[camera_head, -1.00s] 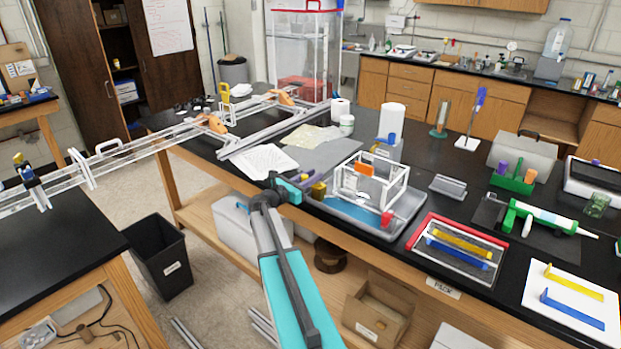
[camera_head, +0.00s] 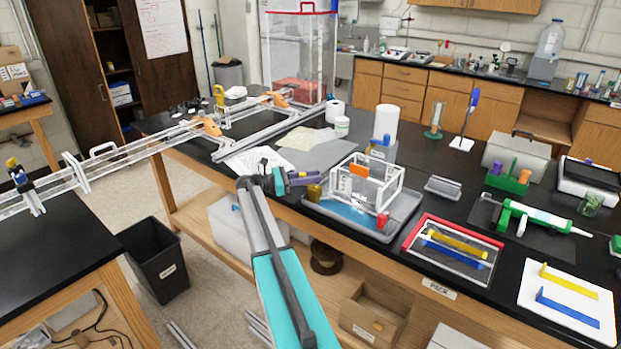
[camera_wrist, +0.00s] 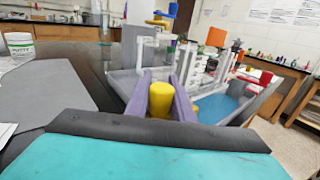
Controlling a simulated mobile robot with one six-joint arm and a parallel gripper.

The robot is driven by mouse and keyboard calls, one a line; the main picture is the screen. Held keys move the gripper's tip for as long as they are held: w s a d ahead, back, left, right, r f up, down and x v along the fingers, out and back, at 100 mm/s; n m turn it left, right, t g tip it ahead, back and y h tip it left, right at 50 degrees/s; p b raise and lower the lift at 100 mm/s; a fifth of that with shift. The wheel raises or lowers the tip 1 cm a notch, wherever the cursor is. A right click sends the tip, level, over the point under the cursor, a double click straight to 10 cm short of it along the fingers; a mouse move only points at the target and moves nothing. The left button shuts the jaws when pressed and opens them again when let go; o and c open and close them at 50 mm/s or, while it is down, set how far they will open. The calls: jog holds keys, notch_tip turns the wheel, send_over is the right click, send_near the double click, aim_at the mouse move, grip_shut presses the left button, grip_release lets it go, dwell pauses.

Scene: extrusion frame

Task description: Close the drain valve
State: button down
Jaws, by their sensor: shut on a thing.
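A clear-walled tank (camera_head: 342,186) with white edges stands in a grey tray (camera_head: 345,224) holding blue liquid (camera_head: 352,211). A yellow cylindrical knob (camera_head: 314,191), possibly the drain valve's handle, is at the tray's left end. My gripper (camera_head: 312,179) reaches it from the left. In the wrist view, the purple fingers (camera_wrist: 160,98) are on both sides of the yellow knob (camera_wrist: 161,100) and shut on it. What lies below the knob is hidden. A red part (camera_head: 383,219) is at the tray's front right; it also shows in the wrist view (camera_wrist: 265,78).
White paper (camera_head: 258,160) and a grey sheet (camera_head: 327,150) lie behind my gripper. A grey block (camera_head: 382,153) with blue and yellow parts stands behind the tank.

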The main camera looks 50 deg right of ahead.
jog(key=shift+d+m+g+y, duration=0.25)
jog(key=shift+m+g+y, duration=0.25)
jog(key=shift+g, duration=0.2)
jog(key=shift+s, duration=0.2)
jog(key=c, duration=1.5)
grip_release()
jog(key=shift+c, duration=0.2)
